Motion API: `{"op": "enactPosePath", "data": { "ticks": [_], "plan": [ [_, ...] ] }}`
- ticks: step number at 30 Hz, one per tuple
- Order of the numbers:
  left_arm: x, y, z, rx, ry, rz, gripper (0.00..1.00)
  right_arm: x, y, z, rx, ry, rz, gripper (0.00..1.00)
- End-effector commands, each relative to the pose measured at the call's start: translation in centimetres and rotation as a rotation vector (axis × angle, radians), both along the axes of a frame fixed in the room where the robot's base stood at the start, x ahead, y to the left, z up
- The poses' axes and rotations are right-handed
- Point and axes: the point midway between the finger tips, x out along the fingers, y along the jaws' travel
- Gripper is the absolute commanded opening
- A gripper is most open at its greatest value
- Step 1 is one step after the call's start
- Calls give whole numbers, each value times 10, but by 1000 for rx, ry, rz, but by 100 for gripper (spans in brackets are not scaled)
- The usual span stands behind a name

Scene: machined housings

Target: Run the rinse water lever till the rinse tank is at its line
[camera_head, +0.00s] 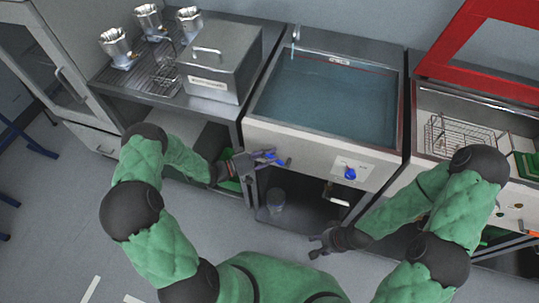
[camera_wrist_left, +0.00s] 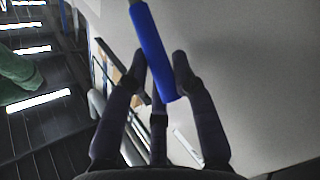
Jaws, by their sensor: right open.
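The rinse tank (camera_head: 398,110) in the head view is a steel basin holding blue-grey water (camera_head: 325,95). The water surface lies below the rim; a thin reddish line and a small pale label show on the back inner wall. The blue lever (camera_head: 282,159) sits on the front panel's left. My left gripper (camera_head: 262,158) is at it. In the left wrist view its fingers (camera_wrist_left: 160,65) close on both sides of the blue lever handle (camera_wrist_left: 152,40). My right gripper (camera_head: 318,243) is open and empty, low before the tank.
A blue knob (camera_head: 350,174) sits on a labelled plate at the panel's right. A lidded steel box (camera_head: 220,65) and several metal cups stand left. A wire basket (camera_head: 455,137) lies in the right basin under a red frame (camera_head: 455,35). A container (camera_head: 276,202) stands below the tank.

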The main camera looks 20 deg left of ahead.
Motion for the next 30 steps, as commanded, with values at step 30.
{"op": "enactPosePath", "data": {
  "ticks": [30],
  "plan": [
    [1,17,-44,-476,17,4,0,0,0,-88,0,0,0,46]
  ]
}}
